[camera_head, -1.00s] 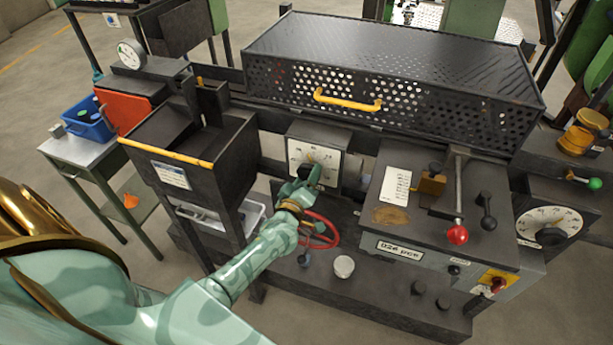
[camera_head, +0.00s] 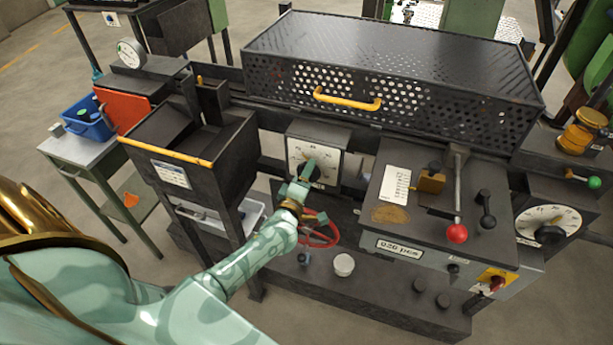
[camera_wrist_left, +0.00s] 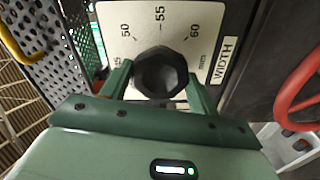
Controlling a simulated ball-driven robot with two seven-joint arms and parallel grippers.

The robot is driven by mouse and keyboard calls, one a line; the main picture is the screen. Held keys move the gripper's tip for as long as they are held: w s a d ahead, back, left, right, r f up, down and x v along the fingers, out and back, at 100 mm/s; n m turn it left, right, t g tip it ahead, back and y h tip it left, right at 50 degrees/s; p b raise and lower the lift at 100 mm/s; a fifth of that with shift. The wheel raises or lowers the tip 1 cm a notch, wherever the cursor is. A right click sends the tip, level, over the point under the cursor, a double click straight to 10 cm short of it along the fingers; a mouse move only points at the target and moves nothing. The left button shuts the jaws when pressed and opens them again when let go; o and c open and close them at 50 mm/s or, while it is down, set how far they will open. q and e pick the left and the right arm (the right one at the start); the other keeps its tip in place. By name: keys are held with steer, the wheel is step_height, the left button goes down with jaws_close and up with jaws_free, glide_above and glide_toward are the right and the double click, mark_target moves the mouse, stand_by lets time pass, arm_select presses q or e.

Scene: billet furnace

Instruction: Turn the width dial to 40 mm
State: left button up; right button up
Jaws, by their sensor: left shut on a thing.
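The width dial is a pale square plate (camera_head: 328,158) on the machine front with a black faceted knob. In the left wrist view the plate (camera_wrist_left: 222,22) carries the printed word WIDTH, mm, and the numbers 50, 55 and 60, with a partly hidden number at the left. My left gripper (camera_head: 307,172) reaches the dial from below. In the left wrist view its two green fingers stand on either side of the black knob (camera_wrist_left: 160,72), shut on it. I cannot make out the knob's pointer or its reading. My right gripper is not in view.
A red handwheel (camera_head: 320,240) is close beside my left wrist. A perforated guard (camera_head: 400,70) with a yellow handle stands above the dial. A console (camera_head: 430,215) with a red-knobbed lever is to the right, and a dark hopper (camera_head: 190,145) to the left.

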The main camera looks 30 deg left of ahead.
arm_select(q)
steer(key=o, duration=1)
steer(key=shift+s, duration=0.1)
steer(key=p+v, duration=0.2)
steer(key=v, duration=1.4)
steer(key=shift+d, duration=0.15)
